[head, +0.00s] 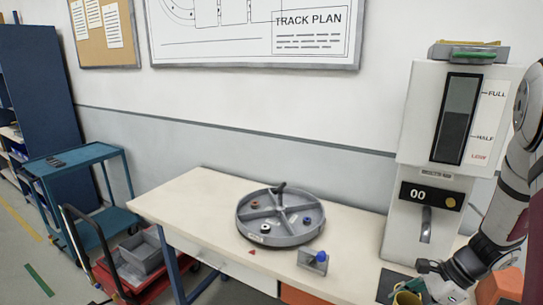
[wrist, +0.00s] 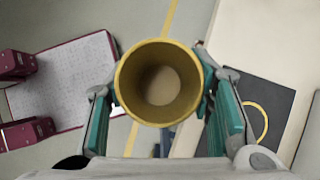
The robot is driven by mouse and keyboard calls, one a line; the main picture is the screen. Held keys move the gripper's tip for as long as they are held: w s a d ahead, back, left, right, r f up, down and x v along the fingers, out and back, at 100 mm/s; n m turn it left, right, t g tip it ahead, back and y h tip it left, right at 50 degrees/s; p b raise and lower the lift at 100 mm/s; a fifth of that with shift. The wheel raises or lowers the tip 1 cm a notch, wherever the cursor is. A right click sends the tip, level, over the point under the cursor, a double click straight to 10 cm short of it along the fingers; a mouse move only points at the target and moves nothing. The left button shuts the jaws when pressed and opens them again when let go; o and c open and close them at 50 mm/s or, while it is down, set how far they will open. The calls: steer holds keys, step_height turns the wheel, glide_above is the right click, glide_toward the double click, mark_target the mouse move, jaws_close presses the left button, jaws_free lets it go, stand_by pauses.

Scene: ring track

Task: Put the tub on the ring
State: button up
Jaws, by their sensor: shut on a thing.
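My gripper (wrist: 160,100) is shut on a yellow tub (wrist: 162,52), with a teal finger on each side of it. The wrist view looks down into the tub, and it looks empty inside. In the head view the tub (head: 407,298) is at the bottom edge, partly cut off, with my gripper (head: 420,286) beside it. A yellow ring (wrist: 265,120) is marked on a dark mat (wrist: 270,85) to the right of the tub in the wrist view. My right finger hides part of the ring. The tub is apart from the ring, over the floor side of the table edge.
A tall dispenser (head: 440,150) stands behind the mat on the table (head: 190,205). A grey round divided tray (head: 270,240) and a blue-knobbed block (head: 313,260) are farther left. An orange thing (head: 500,285) is at right. A pale panel with dark red edges (wrist: 65,85) lies below left.

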steer(key=w+a+n+g+h, duration=0.6)
steer(key=w+a+n, duration=0.6)
steer(key=a+n, duration=0.4)
steer(key=shift+w+a+r+n+g+h, duration=0.35)
steer(key=shift+n+g, duration=0.95)
steer(key=shift+n, duration=1.4)
